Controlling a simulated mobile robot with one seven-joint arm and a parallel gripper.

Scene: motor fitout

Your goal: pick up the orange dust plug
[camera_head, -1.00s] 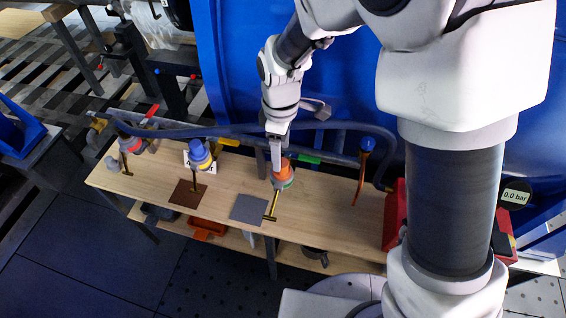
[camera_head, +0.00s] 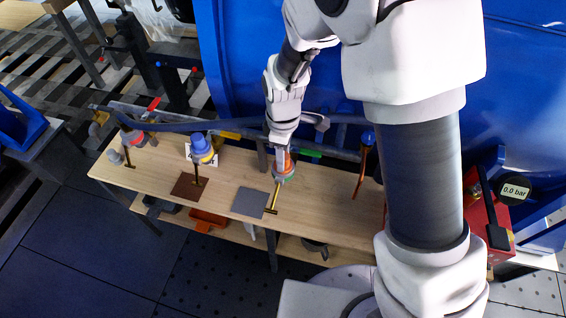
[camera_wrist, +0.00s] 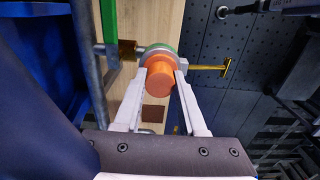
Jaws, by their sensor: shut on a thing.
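The orange dust plug (camera_wrist: 159,82) is a short cylinder between my two finger tips in the wrist view. My gripper (camera_wrist: 159,75) is shut on it, one finger on each side. The plug sits at the mouth of a fitting with a green ring (camera_wrist: 161,48); I cannot tell whether it is still seated there. In the head view the plug (camera_head: 287,160) shows only as a small orange patch, and my gripper (camera_head: 281,156) partly hides it. The fitting, with a brass T-handle (camera_head: 273,199) pointing down, is at the bench's rear edge.
The wooden bench (camera_head: 330,205) carries a grey square (camera_head: 250,202) and a brown square (camera_head: 188,186). Fittings with yellow-blue (camera_head: 203,148) and red (camera_head: 133,137) parts stand left. A blue-topped copper tool (camera_head: 363,165) is to the right. A blue tank (camera_head: 235,70) stands behind.

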